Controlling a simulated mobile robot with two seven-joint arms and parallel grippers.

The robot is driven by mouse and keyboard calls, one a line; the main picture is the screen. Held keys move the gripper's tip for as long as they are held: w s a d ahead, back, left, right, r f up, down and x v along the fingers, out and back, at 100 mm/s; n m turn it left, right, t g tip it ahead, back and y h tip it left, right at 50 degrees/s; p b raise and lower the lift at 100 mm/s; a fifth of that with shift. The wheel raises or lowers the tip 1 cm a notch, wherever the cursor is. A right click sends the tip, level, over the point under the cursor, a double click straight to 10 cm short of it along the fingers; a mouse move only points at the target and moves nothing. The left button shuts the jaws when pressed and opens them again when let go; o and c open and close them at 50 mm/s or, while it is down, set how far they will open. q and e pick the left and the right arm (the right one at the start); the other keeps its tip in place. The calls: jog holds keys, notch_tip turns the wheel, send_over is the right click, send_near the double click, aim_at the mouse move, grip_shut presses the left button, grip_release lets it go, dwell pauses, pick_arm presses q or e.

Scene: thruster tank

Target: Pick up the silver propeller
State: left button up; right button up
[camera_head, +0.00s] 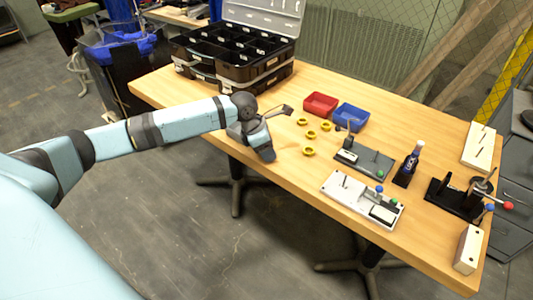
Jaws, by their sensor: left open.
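I cannot make out a silver propeller for certain. Several small yellow round parts (309,134) lie on the wooden table, right of my left gripper. My left gripper (287,109) is over the table's near-left part, left of the red bin, and looks empty. Its fingers are small and dark here. A red bin (320,104) and a blue bin (351,117) stand side by side beyond the yellow parts; their contents are not clear. My right gripper is not in view.
A black organizer case (238,70) with its clear lid open stands at the table's far left. A grey fixture (364,160), a white fixture (361,201), a dark bottle (409,164) and a black press-like device (458,197) occupy the right part. The wooden table (400,245) has bare near edges.

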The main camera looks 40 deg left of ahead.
pick_arm(q)
grip_shut()
notch_tip(320, 180, up, 20)
jog(key=p, duration=0.5)
